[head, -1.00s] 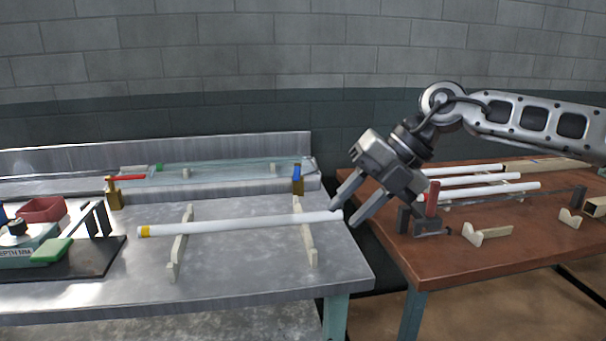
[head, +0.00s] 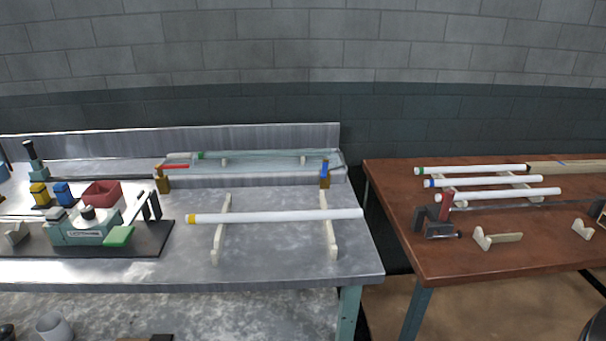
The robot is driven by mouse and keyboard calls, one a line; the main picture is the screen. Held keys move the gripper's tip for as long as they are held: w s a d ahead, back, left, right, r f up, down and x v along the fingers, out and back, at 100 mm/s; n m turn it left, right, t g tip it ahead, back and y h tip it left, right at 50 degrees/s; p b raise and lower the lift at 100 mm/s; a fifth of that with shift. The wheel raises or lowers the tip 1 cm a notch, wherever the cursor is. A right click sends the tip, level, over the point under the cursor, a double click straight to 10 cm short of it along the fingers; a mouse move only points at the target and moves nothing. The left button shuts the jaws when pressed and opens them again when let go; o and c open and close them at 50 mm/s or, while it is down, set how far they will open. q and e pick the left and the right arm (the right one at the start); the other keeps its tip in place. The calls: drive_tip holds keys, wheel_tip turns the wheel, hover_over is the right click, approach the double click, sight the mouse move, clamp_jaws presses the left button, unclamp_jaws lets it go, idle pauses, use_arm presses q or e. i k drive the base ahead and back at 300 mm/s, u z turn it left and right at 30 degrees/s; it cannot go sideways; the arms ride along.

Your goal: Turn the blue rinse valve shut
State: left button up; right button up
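The blue rinse valve (head: 324,168) stands at the right front of the shallow water trough (head: 260,160). Its blue handle points upward from a brass body (head: 324,182). A second valve with a red handle (head: 175,166) stands at the trough's left front, its handle lying level and pointing right. A white tube (head: 280,216) with a yellow left end rests across two cream stands on the metal bench, in front of the blue valve. Neither gripper shows in the head view.
A dark base with a green-grey device (head: 85,230) and a red bin (head: 101,193) are at left. The brown table (head: 400,210) at right holds several white tubes, a red-handled clamp (head: 442,215) and cream stands. A gap separates the tables.

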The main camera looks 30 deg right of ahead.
sight(323, 174)
drive_tip(key=z, duration=0.45)
drive_tip(key=k, duration=0.2)
drive_tip(key=u, duration=0.6)
drive_tip(key=i, duration=0.9)
drive_tip(key=z, duration=1)
